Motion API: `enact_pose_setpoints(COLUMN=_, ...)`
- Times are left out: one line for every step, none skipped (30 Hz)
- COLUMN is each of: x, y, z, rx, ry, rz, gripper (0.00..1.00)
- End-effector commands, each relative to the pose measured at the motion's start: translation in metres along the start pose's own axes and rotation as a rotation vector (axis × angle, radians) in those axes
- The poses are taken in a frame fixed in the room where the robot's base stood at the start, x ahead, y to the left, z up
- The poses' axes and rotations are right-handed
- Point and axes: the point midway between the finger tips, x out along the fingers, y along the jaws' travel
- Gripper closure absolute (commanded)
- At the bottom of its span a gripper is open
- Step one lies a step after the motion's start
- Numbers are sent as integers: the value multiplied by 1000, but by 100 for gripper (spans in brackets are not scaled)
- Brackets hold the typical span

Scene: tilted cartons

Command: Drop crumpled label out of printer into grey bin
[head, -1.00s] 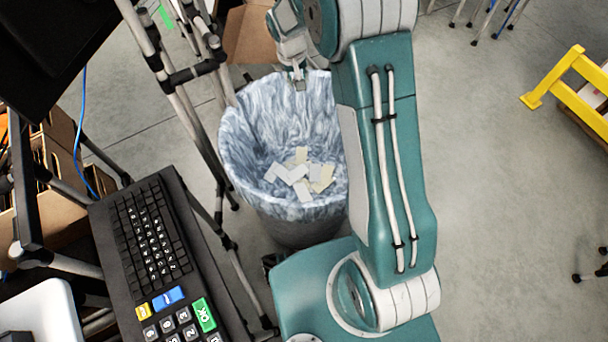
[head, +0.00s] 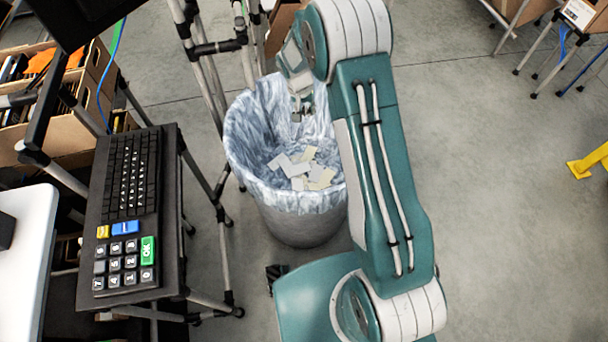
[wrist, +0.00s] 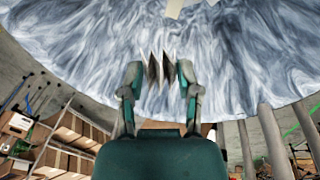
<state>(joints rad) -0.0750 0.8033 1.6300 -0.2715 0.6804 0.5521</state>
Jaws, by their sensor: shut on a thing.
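The grey bin (head: 300,226) stands on the floor, lined with a marbled blue-white bag. Several white and cream labels (head: 302,168) lie in the bottom of the bin. My gripper (head: 297,112) is over the far part of the bin's opening. In the wrist view my gripper (wrist: 160,80) is shut on the crumpled label (wrist: 160,70), a folded, pale piece with darker shaded faces between the two fingertips. The bin's liner (wrist: 240,55) fills the view behind it. In the head view the held label is too small to make out. I cannot identify the printer.
A black keyboard panel (head: 130,200) on a tube frame stands left of the bin. Frame posts (head: 205,75) rise close to the bin's left side. A white surface (head: 25,240) is at the far left. Floor to the right is open, with a yellow barrier (head: 590,160) at the edge.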

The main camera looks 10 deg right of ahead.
Motion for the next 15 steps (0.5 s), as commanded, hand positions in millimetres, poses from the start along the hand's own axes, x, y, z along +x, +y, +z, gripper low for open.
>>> enact_pose_setpoints(x=6, y=2, z=1, rx=1, ry=-4, rz=-1, gripper=69)
enact_pose_setpoints(x=10, y=3, z=1, rx=1, ry=-5, rz=-2, gripper=69)
enact_pose_setpoints(x=15, y=4, z=1, rx=2, ry=-6, rz=-4, gripper=69)
enact_pose_setpoints(x=18, y=5, z=1, rx=3, ry=-6, rz=-6, gripper=69)
enact_pose_setpoints(x=22, y=5, z=1, rx=3, ry=-6, rz=-6, gripper=69)
enact_pose_setpoints(x=28, y=5, z=2, rx=3, ry=-7, rz=-7, gripper=69)
enact_pose_setpoints(x=31, y=5, z=2, rx=3, ry=-7, rz=-8, gripper=69)
enact_pose_setpoints(x=35, y=5, z=2, rx=3, ry=-6, rz=-9, gripper=69)
enact_pose_setpoints(x=39, y=5, z=2, rx=3, ry=-6, rz=-9, gripper=69)
enact_pose_setpoints(x=42, y=5, z=2, rx=2, ry=-7, rz=-9, gripper=69)
enact_pose_setpoints(x=44, y=4, z=3, rx=2, ry=-6, rz=-9, gripper=69)
enact_pose_setpoints(x=47, y=3, z=3, rx=1, ry=-5, rz=-8, gripper=69)
enact_pose_setpoints(x=49, y=2, z=3, rx=1, ry=-5, rz=-8, gripper=69)
enact_pose_setpoints(x=50, y=1, z=3, rx=2, ry=-4, rz=-7, gripper=69)
enact_pose_setpoints(x=52, y=0, z=4, rx=2, ry=-3, rz=-7, gripper=69)
